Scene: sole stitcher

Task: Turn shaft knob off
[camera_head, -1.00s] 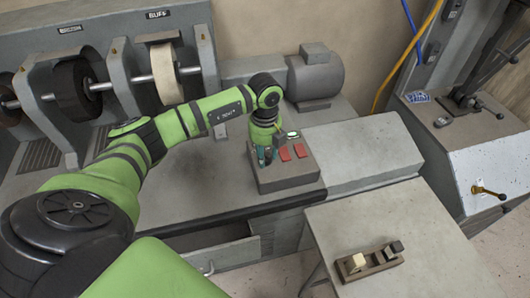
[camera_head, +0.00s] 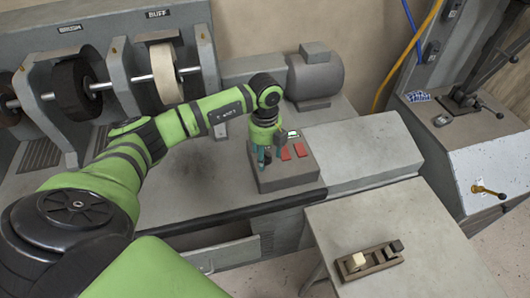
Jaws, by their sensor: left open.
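A grey control box (camera_head: 286,180) sits on the machine bench, with two red switches (camera_head: 293,151) and a small lit green-white part (camera_head: 293,133) on its top. My left gripper (camera_head: 264,160) points down over the left part of the box top, left of the red switches. It is open. The shaft knob cannot be made out; the gripper covers that part of the box, and I cannot tell whether the fingers touch anything there. My right gripper is not in view.
A shaft (camera_head: 137,80) carries dark brush wheels and a pale buff wheel (camera_head: 164,72) at the back left. A grey motor (camera_head: 316,77) stands behind the box. A small table (camera_head: 400,215) at front right holds a brown block holder (camera_head: 369,262).

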